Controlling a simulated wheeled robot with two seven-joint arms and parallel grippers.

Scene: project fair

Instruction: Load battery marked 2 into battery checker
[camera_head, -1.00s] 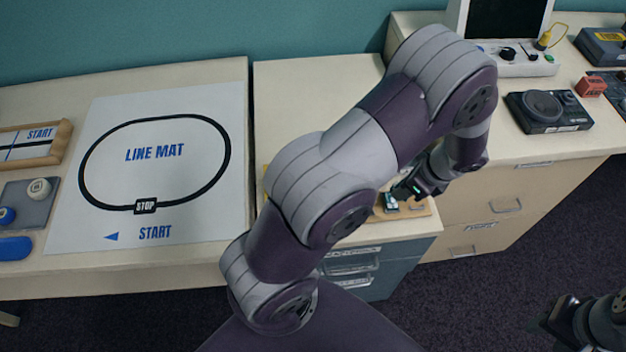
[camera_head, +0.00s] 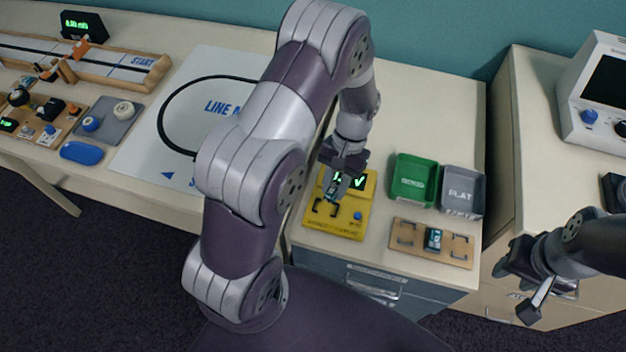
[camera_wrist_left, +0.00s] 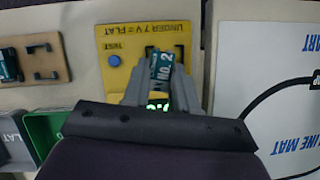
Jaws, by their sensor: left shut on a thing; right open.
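The battery checker (camera_head: 349,222) is a yellow box with a lit green display and a blue button, on the table in the head view. It also shows in the left wrist view (camera_wrist_left: 117,85). My left gripper (camera_head: 341,182) is shut on a teal battery marked NO. 2 (camera_wrist_left: 163,70), held over the checker near its black bracket. I cannot tell whether the battery touches the checker. A second battery (camera_head: 433,239) lies on the wooden holder (camera_head: 405,236) right of the checker; its mark is unreadable. My right gripper (camera_head: 527,283) is open and empty at the lower right.
A green bin (camera_head: 413,180) and a grey bin marked FLAT (camera_head: 462,192) stand behind the holder. The line mat (camera_head: 190,75) lies to the left. A higher cabinet with an instrument (camera_head: 600,95) stands at the right, beyond a gap.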

